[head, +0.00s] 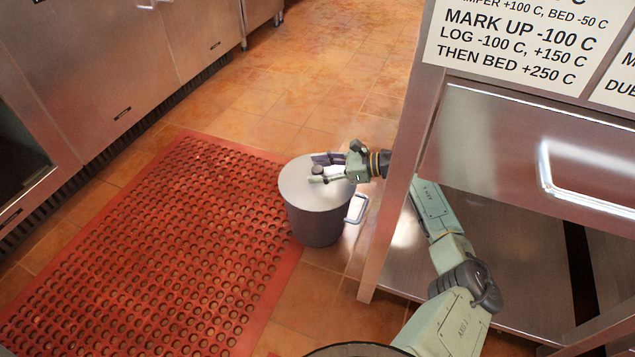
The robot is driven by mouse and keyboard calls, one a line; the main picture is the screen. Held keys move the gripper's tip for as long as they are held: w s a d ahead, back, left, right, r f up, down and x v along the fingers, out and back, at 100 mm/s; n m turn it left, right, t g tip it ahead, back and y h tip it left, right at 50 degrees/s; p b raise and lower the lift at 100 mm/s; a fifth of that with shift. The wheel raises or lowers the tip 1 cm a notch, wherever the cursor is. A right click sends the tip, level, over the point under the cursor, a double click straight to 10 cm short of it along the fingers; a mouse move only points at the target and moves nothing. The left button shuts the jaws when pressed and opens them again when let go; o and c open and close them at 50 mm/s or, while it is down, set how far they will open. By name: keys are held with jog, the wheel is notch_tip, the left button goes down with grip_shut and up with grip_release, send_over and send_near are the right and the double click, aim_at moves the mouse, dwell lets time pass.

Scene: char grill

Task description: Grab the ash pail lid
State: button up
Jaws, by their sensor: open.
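The ash pail (315,224) is a grey metal bucket standing on the tiled floor at the edge of the red mat, with a handle on its right side. Its flat round grey lid (297,190) sits on top, with a small round knob (317,170) near the middle. My gripper (314,169) reaches in from the right, low over the lid. Its fingers are open, one on the far side and one on the near side of the knob. Whether they touch the knob or lid cannot be told.
A red perforated mat (170,250) lies left of the pail. Steel cabinets (110,70) line the left. A steel table with a drawer (530,150) and a leg (393,200) stands close on the right, beside my arm. Open tile floor (320,70) lies behind the pail.

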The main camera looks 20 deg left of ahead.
jog(key=shift+a, duration=0.35)
jog(key=shift+c, duration=0.5)
grip_shut()
